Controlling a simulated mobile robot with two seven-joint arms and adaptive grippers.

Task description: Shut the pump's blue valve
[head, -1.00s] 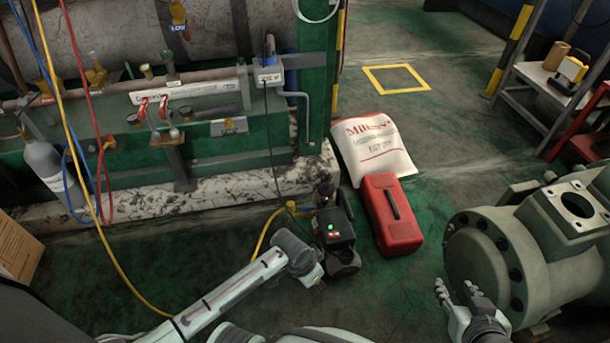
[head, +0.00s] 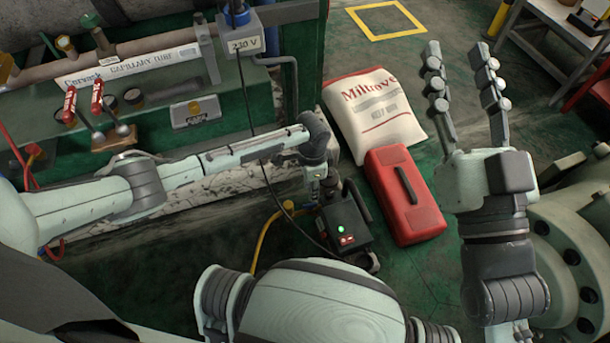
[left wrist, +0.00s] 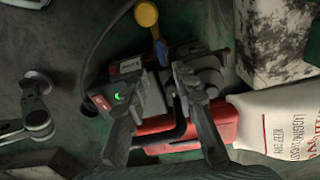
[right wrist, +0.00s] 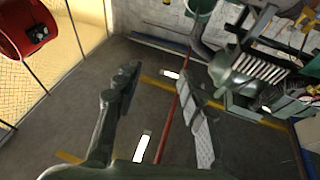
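The pump (head: 345,228) is a dark box with a lit green light, standing on the floor beside a red toolbox. It also shows in the left wrist view (left wrist: 122,92). A small blue lever (left wrist: 162,52), which looks like the blue valve, is beyond my left fingertips, below a yellow round part. My left gripper (head: 314,188) points down over the pump's top; in the left wrist view (left wrist: 160,78) its fingers are apart with nothing clearly held. Whether it touches the pump, I cannot tell. My right gripper (head: 460,65) is open, empty and raised, fingers upward.
The red toolbox (head: 405,195) and a white sack (head: 375,112) lie right of the pump. A black cable and a yellow hose (head: 262,235) run by it. A green rig with pipes (head: 130,58) stands behind my left arm. A large flanged machine (head: 570,250) is at right.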

